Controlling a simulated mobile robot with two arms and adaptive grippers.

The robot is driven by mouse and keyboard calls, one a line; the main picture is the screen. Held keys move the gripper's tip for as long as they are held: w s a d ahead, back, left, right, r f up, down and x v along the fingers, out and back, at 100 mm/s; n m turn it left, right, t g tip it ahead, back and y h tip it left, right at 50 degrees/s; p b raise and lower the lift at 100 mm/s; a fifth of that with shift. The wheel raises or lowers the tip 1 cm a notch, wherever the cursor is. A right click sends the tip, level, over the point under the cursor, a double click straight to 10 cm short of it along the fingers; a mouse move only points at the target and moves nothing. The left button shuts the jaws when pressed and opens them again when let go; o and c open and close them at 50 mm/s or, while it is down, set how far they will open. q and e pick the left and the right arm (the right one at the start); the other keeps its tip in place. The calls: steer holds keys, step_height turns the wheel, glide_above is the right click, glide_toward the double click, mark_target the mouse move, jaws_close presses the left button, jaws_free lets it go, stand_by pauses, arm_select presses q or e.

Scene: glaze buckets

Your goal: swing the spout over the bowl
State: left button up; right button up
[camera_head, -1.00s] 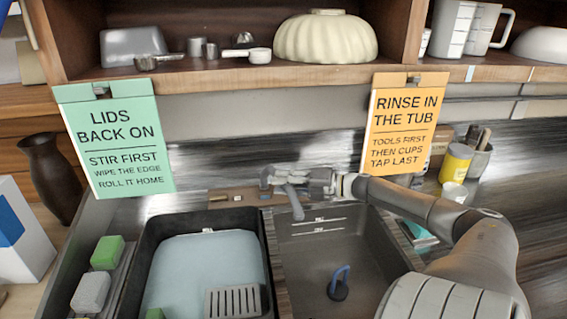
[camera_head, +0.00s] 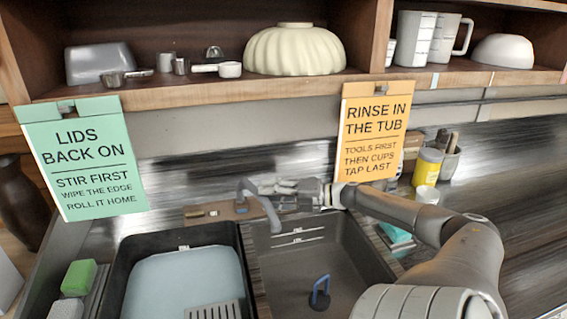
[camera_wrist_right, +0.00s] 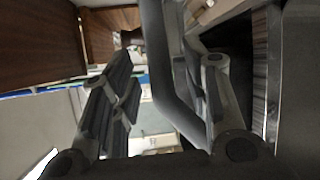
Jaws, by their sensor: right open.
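The grey curved spout (camera_head: 262,203) rises behind the sink, and its tip hangs over the back left part of the sink bowl (camera_head: 335,250), close to the divider. My right gripper (camera_head: 275,188) is open beside the spout's upper bend, reaching in from the right. In the right wrist view the spout (camera_wrist_right: 165,65) runs as a dark bent pipe between the two open fingers (camera_wrist_right: 160,100). I cannot tell whether a finger touches it. A blue-handled plug (camera_head: 320,292) stands in the bowl. My left gripper is not in view.
A black tub of pale water (camera_head: 185,280) lies left of the bowl, with a green sponge (camera_head: 79,277) beside it. An orange sign (camera_head: 372,130) and a green sign (camera_head: 85,158) hang from the shelf (camera_head: 230,88). A yellow jar (camera_head: 427,167) stands right.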

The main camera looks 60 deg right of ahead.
steer(key=shift+v, duration=2.05)
steer(key=shift+c, duration=0.4)
